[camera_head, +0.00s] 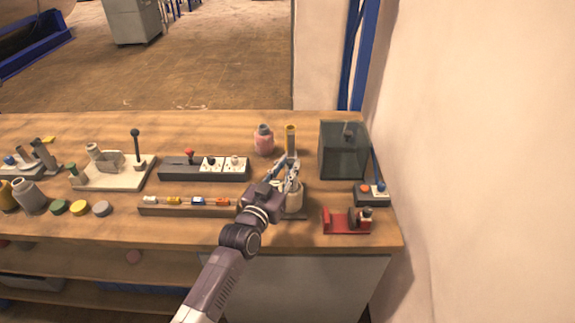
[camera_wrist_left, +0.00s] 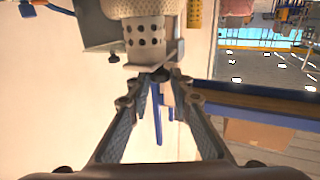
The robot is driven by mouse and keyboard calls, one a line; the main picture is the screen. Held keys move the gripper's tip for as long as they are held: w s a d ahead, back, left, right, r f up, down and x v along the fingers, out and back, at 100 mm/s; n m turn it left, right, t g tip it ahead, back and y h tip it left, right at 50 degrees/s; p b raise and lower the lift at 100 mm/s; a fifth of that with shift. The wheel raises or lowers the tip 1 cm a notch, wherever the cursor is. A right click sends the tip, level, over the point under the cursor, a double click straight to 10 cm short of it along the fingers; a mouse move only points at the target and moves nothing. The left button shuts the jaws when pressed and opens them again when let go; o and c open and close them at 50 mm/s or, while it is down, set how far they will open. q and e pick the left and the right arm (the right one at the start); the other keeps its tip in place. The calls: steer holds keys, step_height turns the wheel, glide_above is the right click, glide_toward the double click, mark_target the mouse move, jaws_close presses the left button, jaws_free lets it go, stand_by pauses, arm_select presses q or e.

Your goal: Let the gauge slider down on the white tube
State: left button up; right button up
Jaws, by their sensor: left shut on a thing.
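My left gripper (camera_head: 287,170) reaches in from the front over the white tube stand at the right part of the bench. In the left wrist view its two fingertips (camera_wrist_left: 161,76) come together at a pale piece just by a collar under a perforated grey-white cylinder (camera_wrist_left: 145,38). This piece looks like the gauge slider, though the fingers hide much of it. In the head view the white tube (camera_head: 295,201) is partly hidden behind my gripper, and the slider's height on it cannot be told. My right gripper is not in view.
A yellow tube (camera_head: 290,138) and a pink bottle (camera_head: 263,139) stand behind. A dark glass box (camera_head: 343,150) is to the right, with a red device (camera_head: 347,220) in front of it. A black socket strip (camera_head: 205,168) and a wooden rail (camera_head: 185,206) lie to the left.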

arm_select(q)
steer(key=o, duration=0.8)
steer(key=v, duration=1.2)
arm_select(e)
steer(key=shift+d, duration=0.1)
arm_select(q)
steer(key=shift+f, duration=0.1)
